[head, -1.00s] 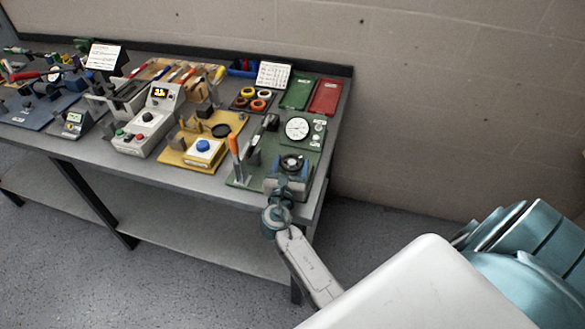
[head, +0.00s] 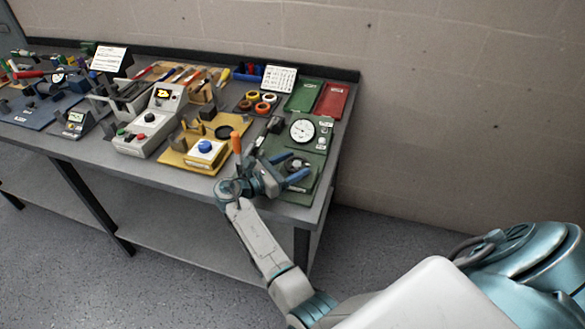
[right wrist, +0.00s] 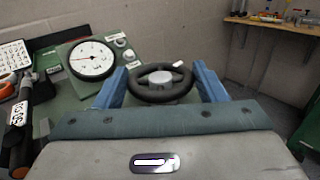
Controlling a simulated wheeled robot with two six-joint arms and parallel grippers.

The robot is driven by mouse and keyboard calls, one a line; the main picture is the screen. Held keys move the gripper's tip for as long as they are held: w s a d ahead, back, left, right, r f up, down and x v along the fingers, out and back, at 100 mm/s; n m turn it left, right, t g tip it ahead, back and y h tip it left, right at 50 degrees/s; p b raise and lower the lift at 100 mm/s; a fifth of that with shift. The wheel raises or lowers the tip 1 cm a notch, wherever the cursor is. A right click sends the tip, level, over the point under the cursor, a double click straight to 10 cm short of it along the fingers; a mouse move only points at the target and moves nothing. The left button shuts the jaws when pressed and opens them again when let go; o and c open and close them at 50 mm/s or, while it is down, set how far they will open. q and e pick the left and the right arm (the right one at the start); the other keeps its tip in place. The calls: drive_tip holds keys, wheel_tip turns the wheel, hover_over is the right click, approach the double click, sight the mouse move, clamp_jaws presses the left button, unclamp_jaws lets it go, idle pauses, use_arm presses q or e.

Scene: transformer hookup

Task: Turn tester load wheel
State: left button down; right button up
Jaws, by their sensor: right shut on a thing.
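The load wheel is a small black handwheel with a light grey hub, on the green tester panel (head: 320,146) at the table's right end. In the right wrist view the load wheel (right wrist: 160,86) lies between my two blue fingers, with a white mark on its far rim. My right gripper (head: 292,164) reaches over the panel from the left and is shut on the wheel rim from both sides. It also shows in the right wrist view (right wrist: 160,84). In the head view the gripper partly hides the wheel. The white dial gauge (head: 302,131) sits behind it. My left gripper is out of view.
A yellow fixture with a blue knob (head: 205,147) is further left. Red (head: 332,100) and green (head: 303,95) plates lie behind. The space right of the table is clear.

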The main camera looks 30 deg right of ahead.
drive_tip(key=shift+m+g, duration=0.3)
drive_tip(key=shift+g, duration=0.2)
drive_tip(key=o, duration=1)
